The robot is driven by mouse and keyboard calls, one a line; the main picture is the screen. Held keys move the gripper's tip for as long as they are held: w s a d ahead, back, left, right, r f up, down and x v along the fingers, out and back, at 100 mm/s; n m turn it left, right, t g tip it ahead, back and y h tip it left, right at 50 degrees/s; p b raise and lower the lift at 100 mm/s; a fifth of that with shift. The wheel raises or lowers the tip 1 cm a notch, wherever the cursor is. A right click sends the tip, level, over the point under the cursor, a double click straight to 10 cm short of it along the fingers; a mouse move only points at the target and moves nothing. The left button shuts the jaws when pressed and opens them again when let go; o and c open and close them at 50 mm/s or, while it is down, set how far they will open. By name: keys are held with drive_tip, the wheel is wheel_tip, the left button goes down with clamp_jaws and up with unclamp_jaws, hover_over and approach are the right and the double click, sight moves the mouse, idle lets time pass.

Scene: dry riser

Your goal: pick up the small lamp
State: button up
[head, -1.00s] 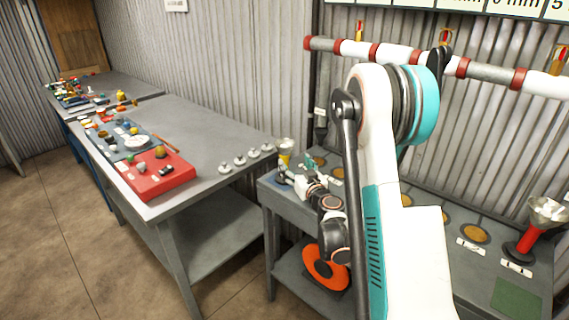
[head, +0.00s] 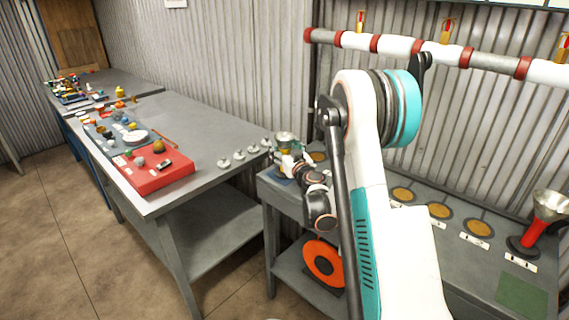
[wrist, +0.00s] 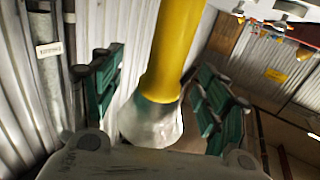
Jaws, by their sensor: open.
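The small lamp, with a yellow body and a silvery flared head (head: 285,138), stands at the near-left corner of the grey bench on the right. In the wrist view its yellow stem (wrist: 175,50) and pale flared part (wrist: 152,122) lie between the green-padded fingers. My gripper (head: 284,160) is open around the lamp, with a finger on each side. A gap shows beside the stem on both sides, so I see no grip on it. In the head view my gripper hides the lower part of the lamp.
A larger red lamp (head: 534,228) stands at the bench's right end. Several cork-coloured discs (head: 440,211) and white labels lie along the bench (head: 462,262). A red-and-white pipe (head: 425,52) runs along the wall above. The left table (head: 195,130) holds a red tray (head: 150,180) and several metal knobs.

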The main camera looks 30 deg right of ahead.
clamp_jaws()
